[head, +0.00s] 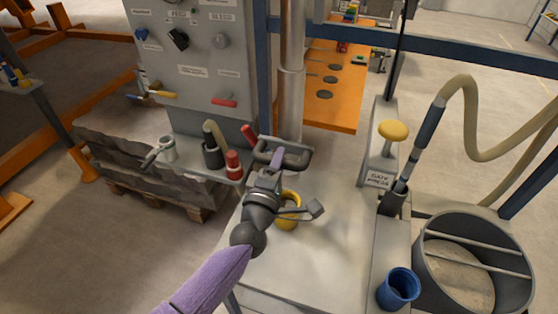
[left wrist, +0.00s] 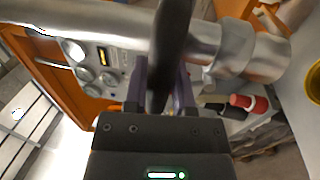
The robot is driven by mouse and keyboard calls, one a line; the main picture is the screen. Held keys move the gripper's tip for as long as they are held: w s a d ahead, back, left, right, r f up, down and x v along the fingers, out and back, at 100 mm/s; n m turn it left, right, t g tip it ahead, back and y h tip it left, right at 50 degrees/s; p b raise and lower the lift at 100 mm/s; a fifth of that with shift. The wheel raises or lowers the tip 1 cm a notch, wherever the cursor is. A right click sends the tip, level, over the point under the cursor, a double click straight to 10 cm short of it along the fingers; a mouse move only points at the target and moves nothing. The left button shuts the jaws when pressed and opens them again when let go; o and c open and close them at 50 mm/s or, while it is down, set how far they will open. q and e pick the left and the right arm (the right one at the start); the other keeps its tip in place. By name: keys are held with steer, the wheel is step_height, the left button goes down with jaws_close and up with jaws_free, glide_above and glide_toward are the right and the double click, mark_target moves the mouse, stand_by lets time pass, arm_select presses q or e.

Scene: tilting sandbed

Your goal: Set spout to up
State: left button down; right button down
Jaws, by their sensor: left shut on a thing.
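A thick grey pipe (head: 291,85) stands upright behind the pale work table, and I take it as the spout. A dark looped handle (head: 300,158) sits at its lower end. My left gripper (head: 276,160) reaches up to this handle and is shut on its bar. In the left wrist view, the dark bar (left wrist: 173,35) runs between the two purple fingers (left wrist: 161,85), with the silvery pipe (left wrist: 232,50) crossing behind it. The pipe's mouth is hidden, so I cannot tell which way the spout points. My right gripper is not in view.
A grey control panel (head: 205,60) stands at the back left, with red and black holders below. A gate press (head: 379,180), blue cup (head: 398,288) and grey drum (head: 473,235) with a hose are at right.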

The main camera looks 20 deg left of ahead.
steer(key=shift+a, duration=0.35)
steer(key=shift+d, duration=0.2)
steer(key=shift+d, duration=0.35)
arm_select(q)
steer(key=shift+r, duration=0.1)
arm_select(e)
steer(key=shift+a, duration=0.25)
